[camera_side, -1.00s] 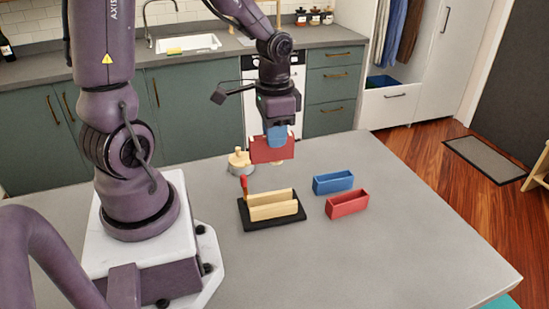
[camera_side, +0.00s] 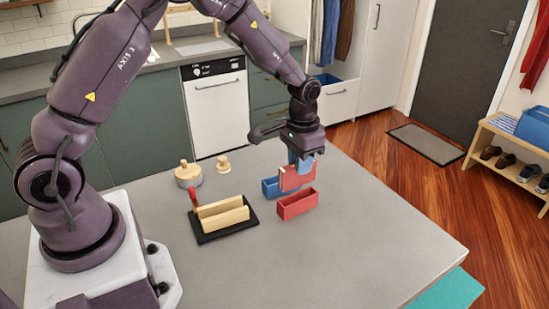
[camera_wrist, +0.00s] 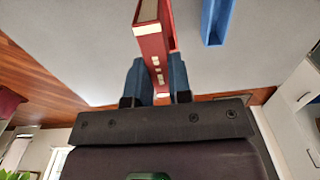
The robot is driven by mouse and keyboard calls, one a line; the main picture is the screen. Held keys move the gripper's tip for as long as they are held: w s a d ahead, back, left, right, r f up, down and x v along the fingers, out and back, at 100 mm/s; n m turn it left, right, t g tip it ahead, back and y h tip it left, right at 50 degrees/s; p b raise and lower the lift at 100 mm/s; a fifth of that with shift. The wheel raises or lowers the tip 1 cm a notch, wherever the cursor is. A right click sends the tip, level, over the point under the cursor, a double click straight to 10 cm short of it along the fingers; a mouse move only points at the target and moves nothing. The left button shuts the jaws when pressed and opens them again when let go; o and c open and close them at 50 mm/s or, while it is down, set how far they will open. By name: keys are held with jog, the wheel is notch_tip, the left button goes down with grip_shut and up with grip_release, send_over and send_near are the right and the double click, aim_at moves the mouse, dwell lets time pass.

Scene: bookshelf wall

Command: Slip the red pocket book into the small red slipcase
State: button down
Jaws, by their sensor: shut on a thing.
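My gripper (camera_side: 300,164) has blue fingers shut on the red pocket book (camera_side: 296,178), which hangs upright below it. In the wrist view the book (camera_wrist: 151,32) stands between the two fingers (camera_wrist: 157,84), its spine with pale labels facing the camera. The small red slipcase (camera_side: 298,206) stands open-topped on the table. In the side view the book's lower edge is just above and behind the slipcase mouth; whether it is inside cannot be told. A red strip beside the book in the wrist view may be the slipcase.
A blue slipcase (camera_side: 271,188) stands just behind the red one, and close by in the wrist view (camera_wrist: 215,20). A wooden holder on a black base (camera_side: 225,231) is to the left. Round wooden pieces (camera_side: 187,176) stand farther back. The front tabletop is clear.

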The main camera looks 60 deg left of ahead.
jog(key=shift+w+a+r, duration=0.2)
jog(key=shift+w+r, duration=0.05)
jog(key=shift+w, duration=0.2)
jog(key=shift+n, duration=0.4)
jog(key=shift+f, duration=0.1)
jog(key=shift+f, duration=1.8)
jog(key=shift+f, duration=0.25)
jog(key=shift+f, duration=2.2)
